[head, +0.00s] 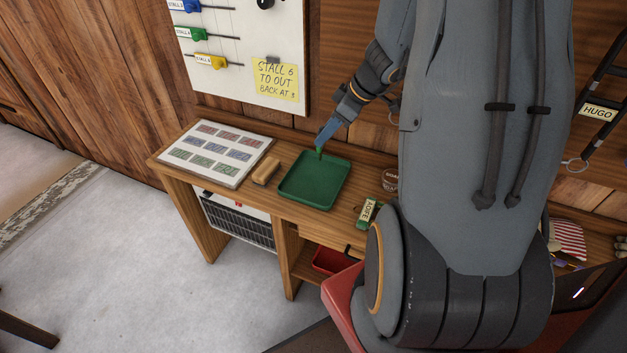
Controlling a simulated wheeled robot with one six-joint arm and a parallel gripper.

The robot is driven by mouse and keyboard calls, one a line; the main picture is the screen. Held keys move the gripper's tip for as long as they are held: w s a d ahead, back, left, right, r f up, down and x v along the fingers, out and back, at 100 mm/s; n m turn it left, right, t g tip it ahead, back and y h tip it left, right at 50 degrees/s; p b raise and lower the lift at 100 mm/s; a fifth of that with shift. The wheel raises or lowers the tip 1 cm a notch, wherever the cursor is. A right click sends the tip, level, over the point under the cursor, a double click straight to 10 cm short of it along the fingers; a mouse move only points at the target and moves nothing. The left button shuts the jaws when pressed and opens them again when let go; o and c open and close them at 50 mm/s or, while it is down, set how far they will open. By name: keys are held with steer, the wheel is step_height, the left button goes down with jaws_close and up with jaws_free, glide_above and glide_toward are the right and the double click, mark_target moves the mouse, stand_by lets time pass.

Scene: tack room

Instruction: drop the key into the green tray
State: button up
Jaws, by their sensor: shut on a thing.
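The green tray (312,187) lies on the wooden bench, left of my arm, and looks empty. My gripper (321,143) is above the tray's back edge, pointing down. It is shut on the key (319,152), of which only a small green part shows below the fingertips. The rest of the key is hidden or too small to make out. The green part looks just above the tray's back rim; I cannot tell whether they touch.
A brown block-like brush (266,171) and a board of coloured cards (218,154) lie left of the tray. A green box (367,212) and a round tin (390,180) are right of it. A whiteboard (245,45) hangs behind. My arm hides much of the bench's right part.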

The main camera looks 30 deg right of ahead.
steer(key=shift+f+b, duration=0.75)
steer(key=shift+f, duration=1.85)
steer(key=o, duration=1.1)
steer(key=shift+r, duration=0.15)
steer(key=b+v, duration=0.1)
steer(key=v, duration=0.6)
steer(key=shift+s+r, duration=0.2)
steer(key=shift+r, duration=0.05)
